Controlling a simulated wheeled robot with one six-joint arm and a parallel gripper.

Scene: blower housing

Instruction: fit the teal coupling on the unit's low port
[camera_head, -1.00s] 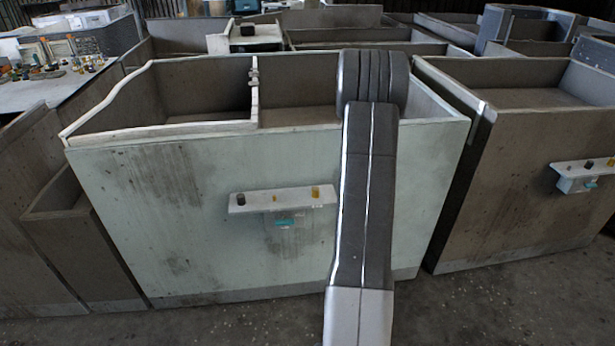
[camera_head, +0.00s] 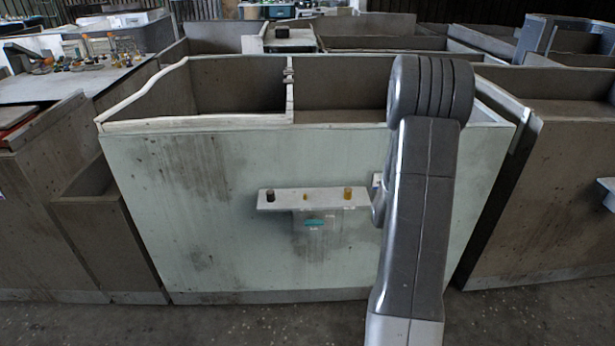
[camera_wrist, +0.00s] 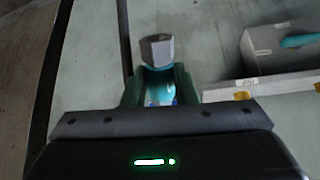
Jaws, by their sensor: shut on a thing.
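In the wrist view my gripper (camera_wrist: 157,88) is shut on the teal coupling (camera_wrist: 157,52), which shows a grey faceted end and a teal part between the jaws. The unit (camera_head: 220,240) is a pale green open-topped housing. A small shelf (camera_head: 330,203) on its front carries a black, a small yellow and an orange fitting. A teal mark (camera_head: 314,223) sits on a plate below the shelf. The wrist view shows a grey block (camera_wrist: 275,45) with a teal piece (camera_wrist: 300,40), right of the coupling and apart from it. My arm hides the gripper in the head view.
Brown open bins (camera_head: 545,180) stand close on both sides of the unit. A table (camera_head: 70,88) with small parts and fittings is at the back left. The concrete floor (camera_head: 220,322) in front is clear.

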